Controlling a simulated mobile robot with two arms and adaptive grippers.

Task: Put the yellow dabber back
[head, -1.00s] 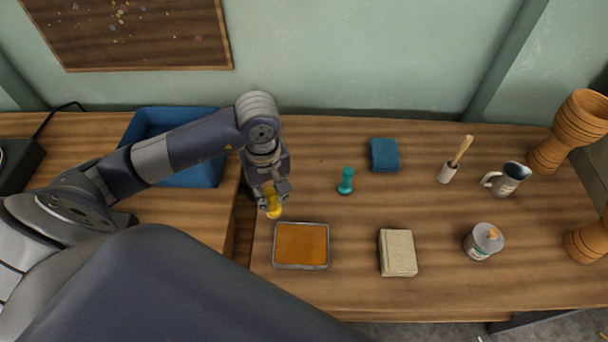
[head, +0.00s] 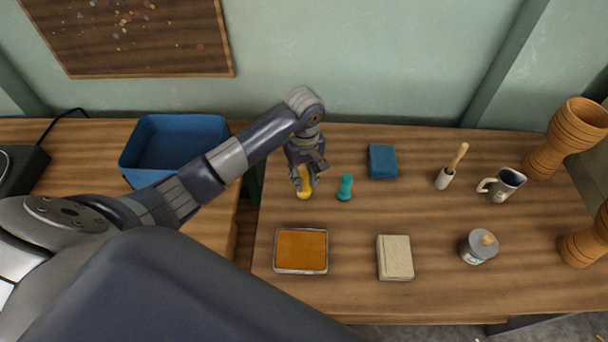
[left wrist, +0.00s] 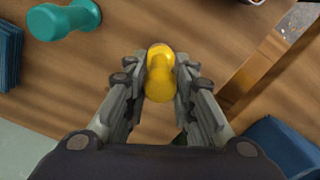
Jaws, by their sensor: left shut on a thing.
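The yellow dabber (head: 305,187) is held in my left gripper (head: 303,178), to the left of the teal dabber (head: 345,187), with a small gap between them. In the left wrist view the yellow dabber (left wrist: 160,80) sits between both fingers of the gripper (left wrist: 160,82), which are shut on it. The teal dabber also shows in the left wrist view (left wrist: 64,20). Whether the yellow dabber touches the table is hard to tell. An orange pad in a metal tray (head: 276,251) lies in front of the gripper. My right gripper is not in view.
A blue cloth stack (head: 382,161) lies behind the teal dabber. A beige block (head: 395,257), a lidded jar (head: 478,247), a pestle-like tool in a cup (head: 444,179), a mug (head: 502,185) and wooden drum bodies (head: 567,138) stand to the right. A blue bin (head: 128,165) is left.

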